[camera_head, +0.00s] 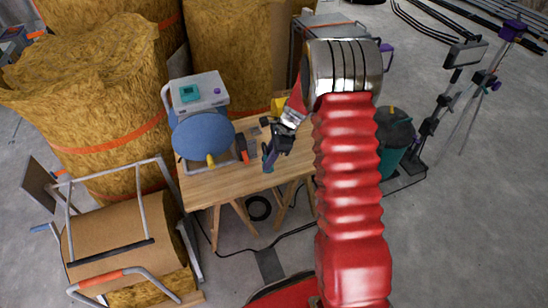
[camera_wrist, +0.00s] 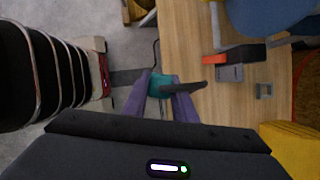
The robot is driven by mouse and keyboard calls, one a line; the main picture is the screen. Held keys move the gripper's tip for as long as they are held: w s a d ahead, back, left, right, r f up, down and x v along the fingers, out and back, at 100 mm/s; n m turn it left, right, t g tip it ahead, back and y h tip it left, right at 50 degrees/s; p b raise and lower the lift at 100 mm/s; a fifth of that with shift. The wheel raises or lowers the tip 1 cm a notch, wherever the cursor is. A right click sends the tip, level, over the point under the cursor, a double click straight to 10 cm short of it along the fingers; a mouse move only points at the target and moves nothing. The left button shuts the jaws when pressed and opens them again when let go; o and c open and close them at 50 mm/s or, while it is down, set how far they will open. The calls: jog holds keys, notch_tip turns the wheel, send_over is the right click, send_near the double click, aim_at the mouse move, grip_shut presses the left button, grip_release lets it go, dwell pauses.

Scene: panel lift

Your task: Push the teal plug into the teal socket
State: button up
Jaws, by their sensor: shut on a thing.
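My gripper (camera_head: 270,160) is over the front right part of the wooden table (camera_head: 222,184). In the wrist view its purple fingers (camera_wrist: 160,92) are shut on the teal plug (camera_wrist: 159,83), which has a dark handle-like part pointing right. The plug is apart from any socket. In the head view a grey box (camera_head: 206,104) at the back left of the table has a teal patch that looks like the teal socket (camera_head: 189,94), and a purple patch (camera_head: 217,91) to its right. The box is left of and behind my gripper. The socket is not visible in the wrist view.
A blue oval disc (camera_head: 203,137) stands just in front of the grey box. An orange and black tool (camera_head: 242,148) lies between the disc and my gripper. A yellow object (camera_head: 277,106) is at the back. Tall insulation rolls (camera_head: 90,90) flank the table's left and rear.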

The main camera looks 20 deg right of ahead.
jog(key=s+a+r+n+g+h, duration=0.2)
jog(key=a+r+n, duration=0.1)
jog(key=r+n, duration=0.4)
jog(key=s+a+r+n+g+h, duration=0.1)
jog(key=a+r+n+g+h, duration=0.1)
jog(key=r+n, duration=0.5)
jog(key=a+n+g, duration=0.1)
jog(key=a+n, duration=0.1)
jog(key=n, duration=0.4)
jog(key=shift+s+a+r+n+g, duration=0.25)
jog(key=shift+s+r+n+g, duration=0.05)
jog(key=shift+s+r+n, duration=0.1)
jog(key=shift+a+f, duration=0.1)
